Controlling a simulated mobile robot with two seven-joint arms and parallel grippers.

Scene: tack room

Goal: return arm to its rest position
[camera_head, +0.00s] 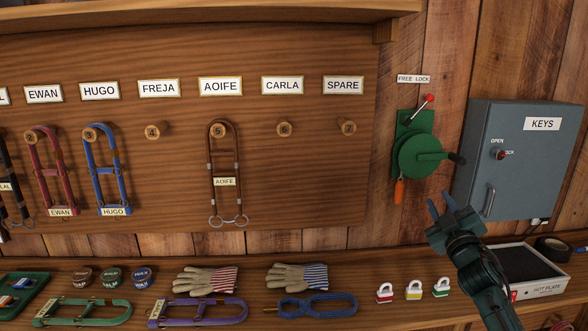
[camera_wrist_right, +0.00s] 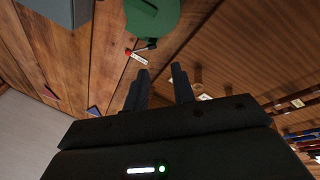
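My right gripper (camera_head: 441,203) is raised in front of the wooden wall. In the picture it sits below the green crank device (camera_head: 417,157) and at the lower left of the grey key cabinet (camera_head: 520,155). Its arm comes in from the lower right. In the right wrist view its two dark fingers (camera_wrist_right: 161,75) stand apart with nothing between them. The wrist view also shows the green device (camera_wrist_right: 152,15) beyond the fingertips. I cannot tell whether the fingers touch the cabinet, but a gap seems to show. My left gripper is not in view.
Bridles hang on the peg board (camera_head: 320,185); pegs 4, 6 and 7 are bare.

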